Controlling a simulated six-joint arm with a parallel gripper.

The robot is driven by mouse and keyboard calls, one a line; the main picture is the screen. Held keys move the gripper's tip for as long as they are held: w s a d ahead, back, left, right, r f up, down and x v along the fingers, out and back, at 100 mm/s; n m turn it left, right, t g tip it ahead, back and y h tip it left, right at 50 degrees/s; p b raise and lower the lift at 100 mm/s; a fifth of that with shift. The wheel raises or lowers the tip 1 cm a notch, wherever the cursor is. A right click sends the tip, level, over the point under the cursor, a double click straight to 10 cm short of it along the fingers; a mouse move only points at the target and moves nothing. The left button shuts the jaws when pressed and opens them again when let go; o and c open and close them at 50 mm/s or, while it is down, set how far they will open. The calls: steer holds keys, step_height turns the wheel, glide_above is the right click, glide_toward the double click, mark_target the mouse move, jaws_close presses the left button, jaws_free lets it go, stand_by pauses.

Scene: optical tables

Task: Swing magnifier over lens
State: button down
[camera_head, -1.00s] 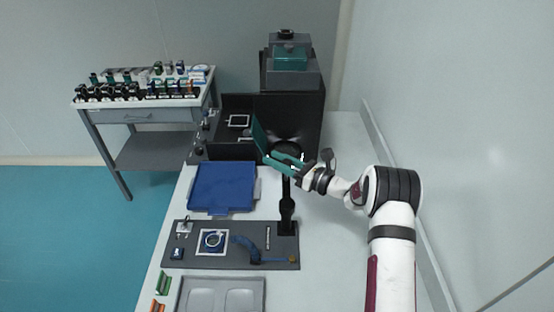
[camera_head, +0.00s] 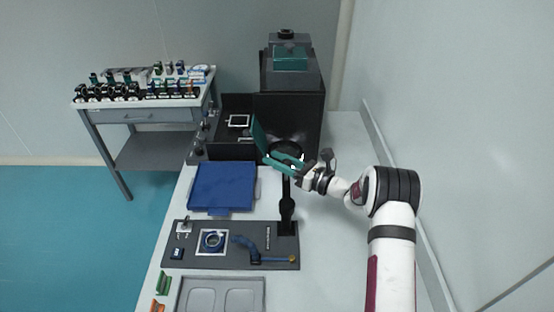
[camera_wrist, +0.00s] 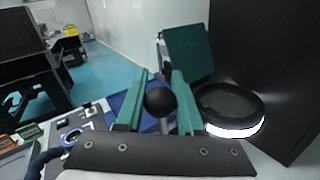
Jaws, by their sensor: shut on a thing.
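The magnifier has a round black head (camera_head: 287,150) with a bright white rim, on a black arm (camera_head: 287,208) rising from the dark grey board (camera_head: 190,258). In the wrist view its head (camera_wrist: 232,108) is just right of my gripper. My gripper (camera_wrist: 160,100) has green fingers, shut on a round black knob (camera_wrist: 160,101). In the head view my gripper (camera_head: 284,161) is beside the magnifier head. The lens (camera_head: 212,240) appears to be in the blue ring on the white square of the board, left of and nearer than the magnifier head.
A blue tray (camera_head: 222,187) lies between the board and a black enclosure (camera_head: 291,110) with a teal panel (camera_head: 258,134) close to my gripper. A grey tray (camera_head: 220,294) is in front. A side cart (camera_head: 140,101) holds several optics. The right side of the table is bare.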

steer(key=s+a+n+g+y, duration=0.3)
steer(key=a+n+g, duration=0.3)
steer(key=g, duration=0.5)
steer(key=shift+s+n+g, duration=0.4)
steer(key=shift+s+n, duration=0.1)
steer(key=shift+n, duration=0.5)
steer(key=c, duration=0.5)
jaws_free()
steer(key=shift+c, duration=0.2)
